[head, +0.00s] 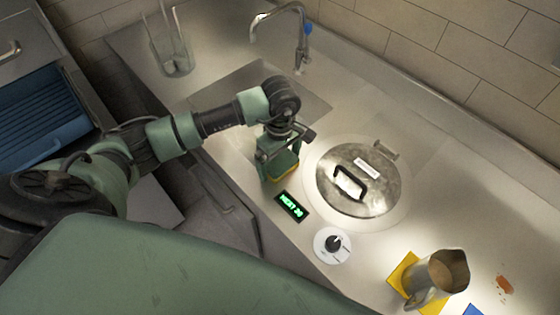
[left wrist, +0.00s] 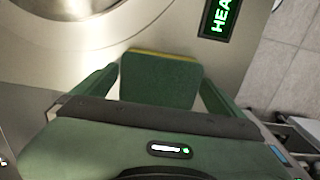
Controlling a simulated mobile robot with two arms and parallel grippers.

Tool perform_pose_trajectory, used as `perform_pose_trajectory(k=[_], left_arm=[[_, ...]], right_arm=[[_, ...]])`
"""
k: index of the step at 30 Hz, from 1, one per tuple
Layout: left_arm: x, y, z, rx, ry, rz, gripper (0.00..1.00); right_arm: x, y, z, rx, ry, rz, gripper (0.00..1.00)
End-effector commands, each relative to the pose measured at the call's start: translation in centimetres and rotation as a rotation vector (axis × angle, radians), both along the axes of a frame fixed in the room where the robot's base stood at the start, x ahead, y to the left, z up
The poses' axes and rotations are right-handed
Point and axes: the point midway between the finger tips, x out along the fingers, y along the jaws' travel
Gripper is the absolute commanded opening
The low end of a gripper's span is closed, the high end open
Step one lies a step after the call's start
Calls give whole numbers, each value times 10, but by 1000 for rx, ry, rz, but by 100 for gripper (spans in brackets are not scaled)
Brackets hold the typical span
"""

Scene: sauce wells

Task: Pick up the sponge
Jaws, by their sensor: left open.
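The sponge (head: 283,165) is a green block with a yellow layer, on the counter left of the round lidded well. In the left wrist view the sponge (left wrist: 158,80) shows its green face and a thin yellow edge. My left gripper (head: 280,158) is over it, pointing down. In the left wrist view the two fingers of my left gripper (left wrist: 158,95) stand apart, one on each side of the sponge, and the jaws are open. Whether either finger touches it I cannot tell. The gripper hides part of the sponge in the head view. My right gripper is not in view.
A lidded well (head: 382,197) with a black handle is close right of the sponge. A green-lit display (head: 291,207) and a knob (head: 333,245) sit in front. A metal pitcher (head: 447,272) stands on a yellow cloth (head: 400,272).

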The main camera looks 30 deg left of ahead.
Motion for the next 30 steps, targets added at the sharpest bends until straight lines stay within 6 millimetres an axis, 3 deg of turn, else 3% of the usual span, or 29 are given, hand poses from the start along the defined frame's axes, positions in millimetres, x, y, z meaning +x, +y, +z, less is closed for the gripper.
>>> perform_pose_trajectory(k=[3,9,22,26,30], left_arm=[[0,0,0,0,0,0,100],[0,0,0,0,0,0,48],[2,0,10,-1,-4,1,48],[2,0,26,-1,-6,0,48],[2,0,55,0,-9,-1,48]], right_arm=[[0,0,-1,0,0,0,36],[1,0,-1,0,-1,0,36],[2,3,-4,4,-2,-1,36],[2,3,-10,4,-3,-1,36],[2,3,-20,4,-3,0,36]])
